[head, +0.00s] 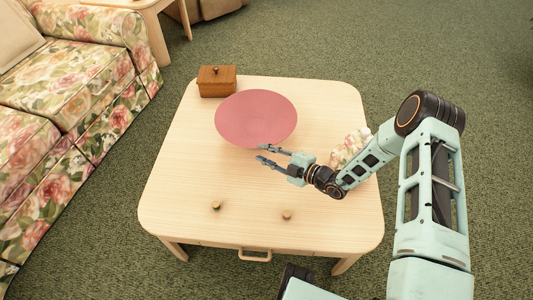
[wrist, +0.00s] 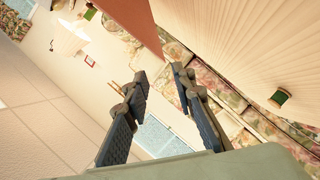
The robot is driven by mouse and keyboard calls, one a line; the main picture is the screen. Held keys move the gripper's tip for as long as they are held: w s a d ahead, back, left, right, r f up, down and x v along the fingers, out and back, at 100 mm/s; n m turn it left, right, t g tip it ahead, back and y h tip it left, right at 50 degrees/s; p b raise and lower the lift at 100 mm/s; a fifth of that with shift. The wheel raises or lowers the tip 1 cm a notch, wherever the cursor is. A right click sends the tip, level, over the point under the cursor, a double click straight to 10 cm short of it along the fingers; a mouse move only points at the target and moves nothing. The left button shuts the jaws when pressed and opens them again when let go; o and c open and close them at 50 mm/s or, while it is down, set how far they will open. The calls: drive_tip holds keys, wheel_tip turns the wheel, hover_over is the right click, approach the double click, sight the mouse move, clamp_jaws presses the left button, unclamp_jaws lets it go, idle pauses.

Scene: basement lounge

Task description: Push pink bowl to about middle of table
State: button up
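The pink bowl (head: 256,118) is a wide, round, shallow shape on the far half of the light wooden table (head: 180,180), a little left of the table's centre line. Part of it shows as a reddish surface in the wrist view (wrist: 130,18). My gripper (head: 260,152) reaches in from the right, with its fingertips just at the near edge of the bowl. Its two fingers are spread apart with nothing between them, as the wrist view (wrist: 160,75) also shows. I cannot tell whether a finger touches the bowl.
A wooden lidded box (head: 217,82) stands at the far left corner, close behind the bowl. Two small knob-like items (head: 216,206) (head: 287,214) stand near the front. A floral-patterned object (head: 348,147) sits partly behind my arm. A floral sofa (head: 75,75) is left of the table.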

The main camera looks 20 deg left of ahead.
sight(242, 144)
drive_tip(key=b+x, duration=0.2)
drive_tip(key=x, duration=0.8)
drive_tip(key=shift+a+f+b, duration=0.1)
drive_tip(key=shift+a+b, duration=0.25)
drive_tip(key=shift+a, duration=0.05)
drive_tip(key=shift+c, duration=0.3)
clamp_jaws()
